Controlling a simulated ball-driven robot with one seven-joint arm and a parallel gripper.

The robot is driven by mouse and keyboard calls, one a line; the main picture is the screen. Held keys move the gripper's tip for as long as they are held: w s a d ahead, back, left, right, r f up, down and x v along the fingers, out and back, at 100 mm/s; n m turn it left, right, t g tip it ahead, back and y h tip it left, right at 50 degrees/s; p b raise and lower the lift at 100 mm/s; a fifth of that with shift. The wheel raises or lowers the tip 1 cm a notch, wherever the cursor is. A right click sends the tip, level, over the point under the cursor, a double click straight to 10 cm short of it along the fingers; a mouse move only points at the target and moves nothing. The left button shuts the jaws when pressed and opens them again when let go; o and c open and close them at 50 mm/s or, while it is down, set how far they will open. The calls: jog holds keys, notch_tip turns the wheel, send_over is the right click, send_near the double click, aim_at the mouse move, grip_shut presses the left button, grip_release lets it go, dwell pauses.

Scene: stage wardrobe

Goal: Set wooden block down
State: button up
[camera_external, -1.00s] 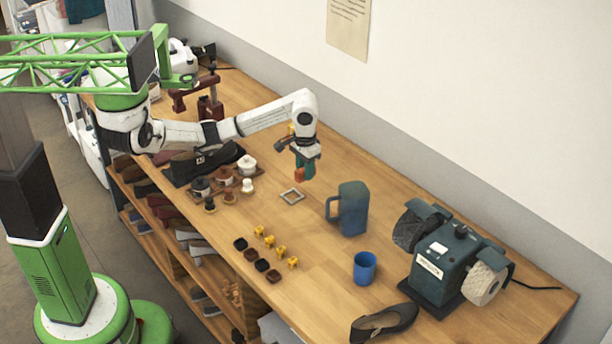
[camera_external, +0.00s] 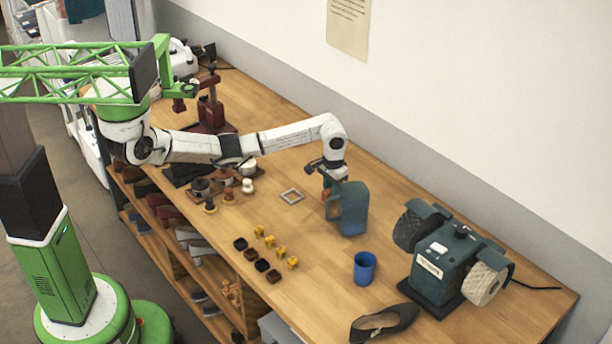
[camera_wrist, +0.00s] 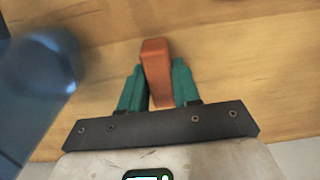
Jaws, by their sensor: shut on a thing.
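My gripper (camera_wrist: 160,90) is shut on the wooden block (camera_wrist: 155,58), an orange-brown piece between its two teal fingers in the wrist view. In the external view my gripper (camera_external: 328,184) is just left of and behind the blue pitcher (camera_external: 353,212), and the block (camera_external: 326,195) shows as a small orange patch at the fingertips. The block appears to be above the table. The exact gap beneath it is unclear.
The pitcher looms close at the left of the wrist view (camera_wrist: 30,75). Bare wood lies left of the pitcher.

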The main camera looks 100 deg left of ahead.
jog(key=shift+f, duration=0.4)
jog(key=o, duration=1)
jog(key=shift+f, duration=0.1)
jog(key=shift+o, duration=0.2)
notch_tip(320, 180, up, 12)
